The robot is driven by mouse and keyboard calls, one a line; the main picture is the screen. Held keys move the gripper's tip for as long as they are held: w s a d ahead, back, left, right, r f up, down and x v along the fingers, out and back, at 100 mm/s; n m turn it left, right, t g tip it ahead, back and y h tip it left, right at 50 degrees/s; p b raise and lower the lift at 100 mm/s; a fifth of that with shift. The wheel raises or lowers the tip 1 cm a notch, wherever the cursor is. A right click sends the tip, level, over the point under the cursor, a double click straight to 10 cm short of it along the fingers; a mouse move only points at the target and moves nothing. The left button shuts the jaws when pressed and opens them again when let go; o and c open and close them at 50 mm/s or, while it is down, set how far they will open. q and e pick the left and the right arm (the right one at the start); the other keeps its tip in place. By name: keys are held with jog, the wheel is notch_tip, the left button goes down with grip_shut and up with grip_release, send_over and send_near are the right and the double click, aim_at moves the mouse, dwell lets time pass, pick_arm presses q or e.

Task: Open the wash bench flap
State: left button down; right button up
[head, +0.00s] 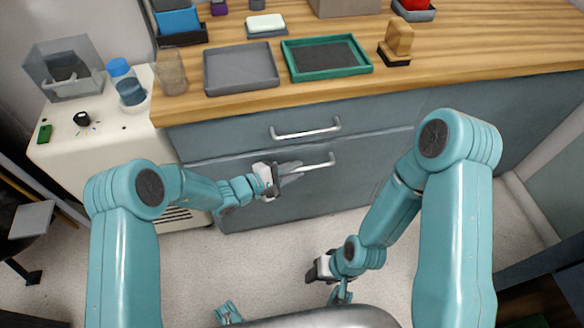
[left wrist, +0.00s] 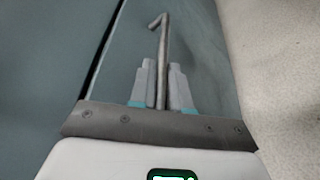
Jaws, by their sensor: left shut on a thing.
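The wash bench's grey-blue flap (head: 350,185) is the lower front panel, below another panel with its own handle. It looks about flush with the bench front. Its silver bar handle (head: 318,164) also shows in the left wrist view (left wrist: 162,45), running between the fingers. My left gripper (head: 291,171) is shut on the handle near its left part; its two grey fingers sit on either side of the bar. My right gripper (head: 318,268) is low over the floor, away from the flap; its fingers are too small to read.
The upper panel's handle (head: 305,129) is just above. The wooden top (head: 490,60) carries a grey tray (head: 240,68), a green-rimmed tray (head: 325,57) and a glass beaker (head: 172,72). A white cabinet (head: 105,150) stands at the left. The floor (head: 270,270) before the flap is bare.

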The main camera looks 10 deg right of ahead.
pick_arm(q)
jog(key=s+f+m+t+h+b, duration=0.1)
jog(key=s+f+m+b, duration=0.4)
jog(key=s, duration=0.7)
jog(key=shift+d+f+m+t+h+b, duration=0.25)
jog(key=shift+f+t+h+b, duration=0.2)
jog(key=shift+f+b, duration=0.3)
jog(key=shift+s, duration=0.1)
